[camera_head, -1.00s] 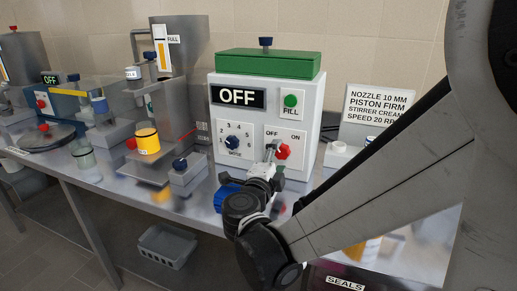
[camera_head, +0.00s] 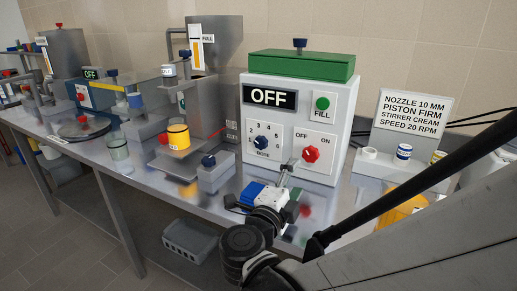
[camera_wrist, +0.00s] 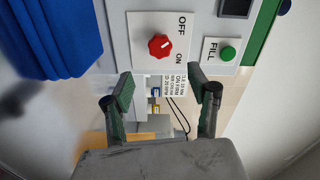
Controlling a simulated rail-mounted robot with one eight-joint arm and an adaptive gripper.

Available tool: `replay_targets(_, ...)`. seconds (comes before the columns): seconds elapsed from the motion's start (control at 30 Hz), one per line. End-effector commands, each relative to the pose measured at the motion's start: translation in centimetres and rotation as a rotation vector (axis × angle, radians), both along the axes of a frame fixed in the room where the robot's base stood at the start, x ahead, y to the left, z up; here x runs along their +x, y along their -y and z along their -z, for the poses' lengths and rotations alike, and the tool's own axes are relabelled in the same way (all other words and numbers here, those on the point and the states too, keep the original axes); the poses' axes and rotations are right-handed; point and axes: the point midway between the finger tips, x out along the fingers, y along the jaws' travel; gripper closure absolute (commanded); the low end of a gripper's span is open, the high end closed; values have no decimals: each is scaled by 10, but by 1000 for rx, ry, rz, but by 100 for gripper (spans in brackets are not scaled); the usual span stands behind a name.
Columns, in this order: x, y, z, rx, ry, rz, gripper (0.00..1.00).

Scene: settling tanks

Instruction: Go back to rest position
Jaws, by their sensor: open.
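My gripper (camera_wrist: 165,92) is open and empty in the wrist view, its two dark green fingertips spread apart. In the head view my gripper (camera_head: 290,188) is in front of the white control box (camera_head: 325,135), near its lower front. The red OFF/ON knob (camera_head: 311,154) is on the box front. It also shows in the wrist view (camera_wrist: 160,47), beyond the fingers and apart from them. The display reads OFF. A green FILL button (camera_head: 322,103) and a blue DOSE knob (camera_head: 262,142) are on the same face.
A sign (camera_head: 412,114) stands behind small jars (camera_head: 403,152) on the right. A grey crate (camera_head: 190,240) is under the steel table. The wall is behind the box.

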Motion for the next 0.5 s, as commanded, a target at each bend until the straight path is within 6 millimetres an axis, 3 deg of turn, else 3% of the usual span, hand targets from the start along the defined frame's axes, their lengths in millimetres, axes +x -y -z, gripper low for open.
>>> replay_targets(0.17,4,-1,-15,-26,19,-32,45)
replay_targets(0.33,19,-11,-75,-162,86,-187,45)
replay_targets(0.5,24,-35,-132,-379,103,-409,45)
